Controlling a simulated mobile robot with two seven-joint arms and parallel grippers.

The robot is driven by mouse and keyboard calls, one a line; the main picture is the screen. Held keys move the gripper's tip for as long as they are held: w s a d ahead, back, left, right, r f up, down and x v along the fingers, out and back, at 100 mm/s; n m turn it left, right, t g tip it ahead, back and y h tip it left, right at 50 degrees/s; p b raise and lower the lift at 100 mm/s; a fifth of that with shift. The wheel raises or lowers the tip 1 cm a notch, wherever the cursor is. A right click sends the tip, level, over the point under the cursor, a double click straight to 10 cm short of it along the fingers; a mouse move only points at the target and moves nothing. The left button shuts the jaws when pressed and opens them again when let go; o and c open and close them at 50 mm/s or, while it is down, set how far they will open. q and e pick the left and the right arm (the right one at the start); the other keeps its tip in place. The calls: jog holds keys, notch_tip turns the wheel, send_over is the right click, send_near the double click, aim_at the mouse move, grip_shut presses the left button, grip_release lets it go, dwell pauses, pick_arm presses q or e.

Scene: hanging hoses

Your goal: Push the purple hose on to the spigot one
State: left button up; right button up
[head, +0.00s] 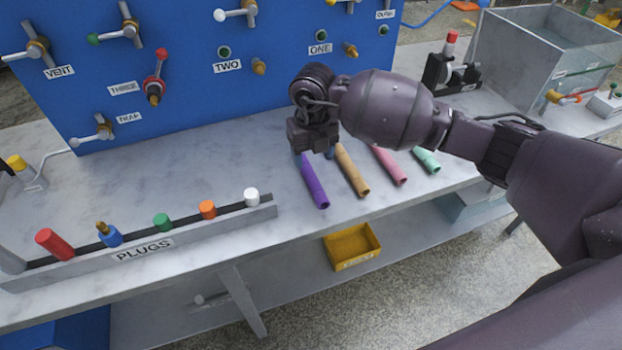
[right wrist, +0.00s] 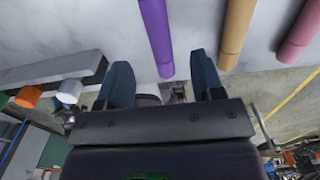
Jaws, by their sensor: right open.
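The purple hose (head: 315,183) lies on the grey bench, its near end toward the front edge and its far end hidden under my right gripper (head: 314,150). In the right wrist view the purple hose (right wrist: 157,38) ends close to the gap between the two open fingers (right wrist: 162,75). Nothing is held; I cannot tell how far the fingers are above the hose. Spigot one (head: 350,50) is a brass nozzle on the blue panel, right of the ONE label (head: 320,48), and it is bare. My left gripper is not in view.
A tan hose (head: 352,172), a pink hose (head: 390,166) and a green hose (head: 427,160) lie to the right of the purple one. A plug rack (head: 145,250) stands at the left front. A yellow bin (head: 352,262) is below the bench edge.

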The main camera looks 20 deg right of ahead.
aim_at(312, 176)
notch_tip(312, 176, down, 8)
jog(key=shift+a+r+b, duration=0.1)
jog(key=shift+r+b, duration=0.15)
jog(key=shift+b, duration=0.25)
jog(key=shift+r, duration=0.1)
jog(key=c, duration=1.1)
jog(key=shift+o, duration=0.4)
